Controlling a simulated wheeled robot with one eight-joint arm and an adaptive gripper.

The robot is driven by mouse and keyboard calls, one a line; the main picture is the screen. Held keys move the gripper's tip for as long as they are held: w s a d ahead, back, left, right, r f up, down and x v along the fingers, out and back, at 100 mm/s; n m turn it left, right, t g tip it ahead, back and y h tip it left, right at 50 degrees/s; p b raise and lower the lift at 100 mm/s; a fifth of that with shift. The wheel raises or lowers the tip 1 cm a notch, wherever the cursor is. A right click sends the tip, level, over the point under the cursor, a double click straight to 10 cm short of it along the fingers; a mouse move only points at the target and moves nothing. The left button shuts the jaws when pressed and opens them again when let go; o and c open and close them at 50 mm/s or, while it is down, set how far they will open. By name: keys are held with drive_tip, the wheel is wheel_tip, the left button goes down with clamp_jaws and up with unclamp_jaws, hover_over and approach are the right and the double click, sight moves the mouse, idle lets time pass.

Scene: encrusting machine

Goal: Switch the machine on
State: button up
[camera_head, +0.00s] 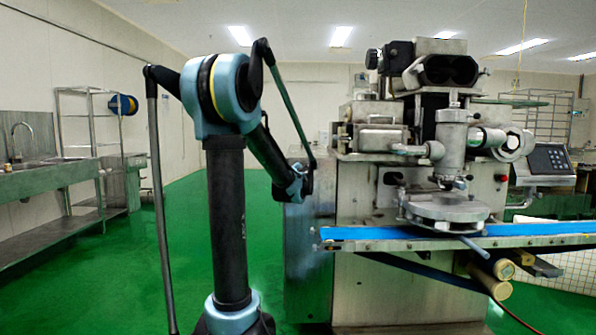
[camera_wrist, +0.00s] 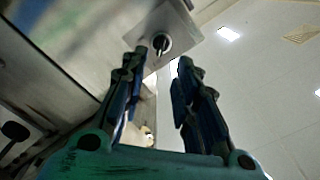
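The encrusting machine (camera_head: 362,195) stands at the right in the head view, a large steel body with a blue conveyor belt (camera_head: 370,232) along its front. In the wrist view a rotary switch (camera_wrist: 161,43), a dark knob in a pale ring, sits on a square metal plate (camera_wrist: 178,22). My gripper (camera_wrist: 160,66) is open and empty, its two fingers apart, with the switch showing ahead between the fingertips. It appears not to touch the switch. In the head view my arm reaches to the machine's left side; the gripper and this switch cannot be made out there.
A control panel (camera_head: 548,160) with a keypad and a red button (camera_head: 500,178) are at the machine's right. The belt juts left from the machine near my arm. A sink counter (camera_head: 45,180) and rack stand at far left. Green floor between is clear.

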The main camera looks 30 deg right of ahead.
drive_tip(key=x, duration=0.8)
drive_tip(key=shift+w+d, duration=0.15)
drive_tip(key=shift+w, duration=0.2)
clamp_jaws()
